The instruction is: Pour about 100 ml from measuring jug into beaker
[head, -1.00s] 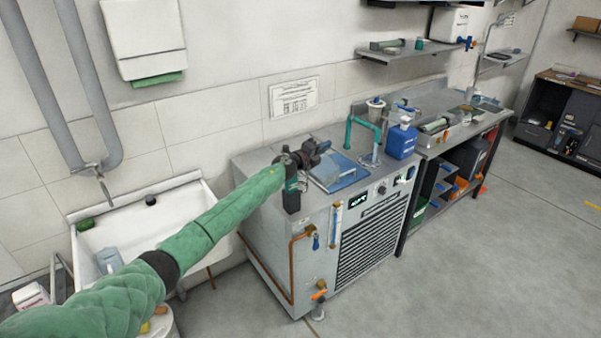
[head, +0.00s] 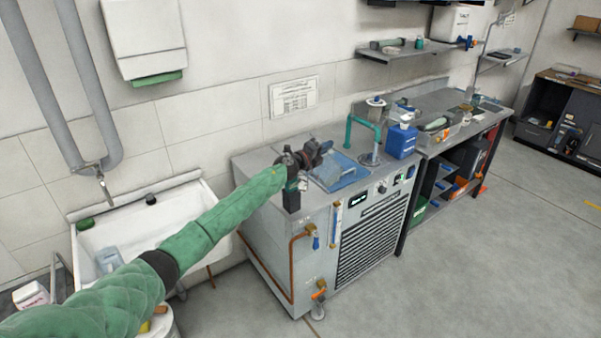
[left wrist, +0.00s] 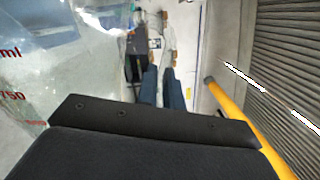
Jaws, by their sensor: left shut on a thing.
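My left gripper (head: 320,152) is over the near left part of the grey metal unit's top, its arm reaching in from the left. In the left wrist view its two dark blue fingers (left wrist: 160,76) are close together on a thin clear part. The clear measuring jug (left wrist: 62,75), with red "ml" and "750" marks, fills the left of that view, right beside the fingers. The hold appears to be on its handle. In the head view I cannot make out the jug at the gripper. I cannot pick out the beaker with certainty. My right gripper is out of view.
The metal unit (head: 275,245) has a blue tray (head: 342,172), a teal pipe (head: 377,128) and a blue container (head: 402,143) on top. A white sink (head: 178,211) is at left, a bench (head: 455,135) at right. The floor in front is clear.

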